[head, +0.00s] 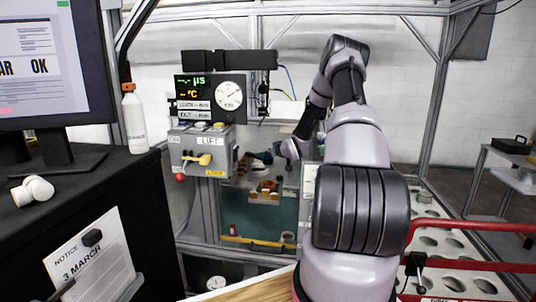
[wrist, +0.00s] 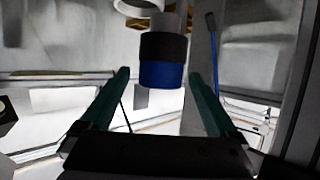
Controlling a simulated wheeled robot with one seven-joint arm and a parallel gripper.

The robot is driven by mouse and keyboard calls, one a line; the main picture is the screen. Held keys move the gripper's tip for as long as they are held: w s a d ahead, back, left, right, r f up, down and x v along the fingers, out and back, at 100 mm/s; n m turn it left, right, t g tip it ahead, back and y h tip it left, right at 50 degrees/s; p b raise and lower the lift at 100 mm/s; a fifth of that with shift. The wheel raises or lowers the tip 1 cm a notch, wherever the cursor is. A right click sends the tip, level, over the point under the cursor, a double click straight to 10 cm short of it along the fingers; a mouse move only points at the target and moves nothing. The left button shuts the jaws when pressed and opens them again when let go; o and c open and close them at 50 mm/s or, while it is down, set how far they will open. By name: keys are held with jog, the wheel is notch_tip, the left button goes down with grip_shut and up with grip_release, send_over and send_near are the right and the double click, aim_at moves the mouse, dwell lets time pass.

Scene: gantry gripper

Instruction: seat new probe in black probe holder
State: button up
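In the wrist view, my gripper (wrist: 158,74) has its two green fingers spread apart, with nothing clamped between them. A cylinder with a black upper band (wrist: 163,46) and a blue lower end (wrist: 162,75) hangs upright from a grey part, lined up with the gap between the fingers. Clear space shows at both sides of it. I cannot tell whether the black band is the probe holder or part of a probe, nor how far beyond the fingertips it is. In the head view, my gripper is small and dark inside the frame, and its fingers are not clear.
A wooden block with orange parts (head: 265,192) stands over a green surface (head: 240,214). A red rail (head: 470,226) and a tray with round holes (head: 455,283) lie right; a black cabinet (head: 95,195) stands left.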

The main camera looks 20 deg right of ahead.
notch_tip(320, 180, up, 10)
dwell(0.7)
dwell(0.4)
